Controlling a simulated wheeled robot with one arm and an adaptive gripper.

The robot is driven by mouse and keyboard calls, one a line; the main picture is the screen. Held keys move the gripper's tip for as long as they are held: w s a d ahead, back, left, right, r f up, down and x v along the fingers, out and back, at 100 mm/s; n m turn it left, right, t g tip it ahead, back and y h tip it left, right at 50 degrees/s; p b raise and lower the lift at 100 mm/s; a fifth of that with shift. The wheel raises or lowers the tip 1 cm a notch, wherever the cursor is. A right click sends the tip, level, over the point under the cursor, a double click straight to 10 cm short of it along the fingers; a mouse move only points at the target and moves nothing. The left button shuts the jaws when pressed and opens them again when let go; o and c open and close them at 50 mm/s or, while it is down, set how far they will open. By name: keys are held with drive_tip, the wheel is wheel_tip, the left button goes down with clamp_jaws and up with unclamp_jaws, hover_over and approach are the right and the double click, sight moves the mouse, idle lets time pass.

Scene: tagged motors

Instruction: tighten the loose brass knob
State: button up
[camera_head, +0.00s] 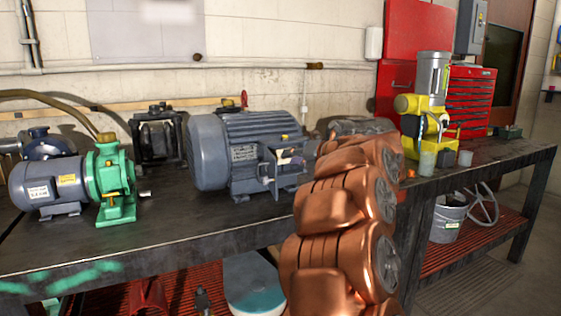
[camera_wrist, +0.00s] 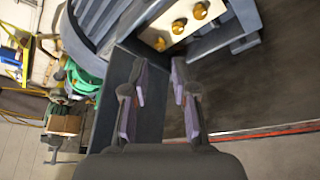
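Three brass knobs sit in a row on a cream panel (camera_wrist: 188,36) at the top of the wrist view: an upper right knob (camera_wrist: 200,11), a middle knob (camera_wrist: 179,26) and a smaller lower left knob (camera_wrist: 160,44). I cannot tell which one is loose. The panel is fixed to a large blue-grey motor (camera_head: 228,150) in the middle of the bench; it also shows in the wrist view (camera_wrist: 94,18). My gripper (camera_wrist: 159,68) is open and empty, its fingertips just below the knobs in the picture and apart from them. In the head view, my copper arm hides part of this area.
A green pump with a grey motor (camera_head: 45,185) stands on the bench (camera_head: 200,240) at left. A yellow machine (camera_head: 425,110) stands at right, near a red tool chest (camera_head: 472,100). A bucket (camera_head: 447,220) sits on the lower shelf. The bench front between pump and motor is clear.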

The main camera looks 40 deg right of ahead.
drive_tip(key=x, duration=0.5)
drive_tip(key=shift+w+f, duration=0.1)
drive_tip(key=shift+w, duration=0.25)
clamp_jaws()
